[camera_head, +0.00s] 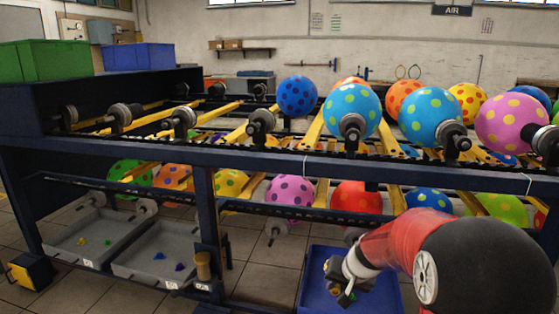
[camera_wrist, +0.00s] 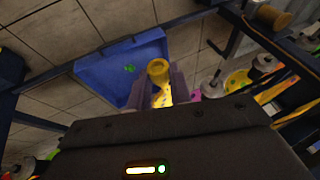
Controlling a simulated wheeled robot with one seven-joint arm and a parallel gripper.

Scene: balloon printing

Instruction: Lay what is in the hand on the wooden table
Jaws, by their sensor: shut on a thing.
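My gripper (camera_wrist: 164,90) is shut on a small yellow thing (camera_wrist: 158,70) with a round, rim-like end and a few darker specks. It looks like a limp balloon, but I cannot be sure. In the head view my gripper (camera_head: 345,275) is low at the lower middle, over the blue bin (camera_head: 388,300). What it holds is mostly hidden there. In the wrist view the held thing shows in front of the blue bin (camera_wrist: 92,75), apparently above it. I cannot make out a wooden table in either view.
A dark rack (camera_head: 270,160) with rollers and spotted balloons (camera_head: 350,108) spans the view behind my arm. Grey trays (camera_head: 150,255) with small coloured pieces sit lower left. A small green piece (camera_wrist: 130,68) lies in the blue bin. Tiled floor (camera_head: 255,260) shows between.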

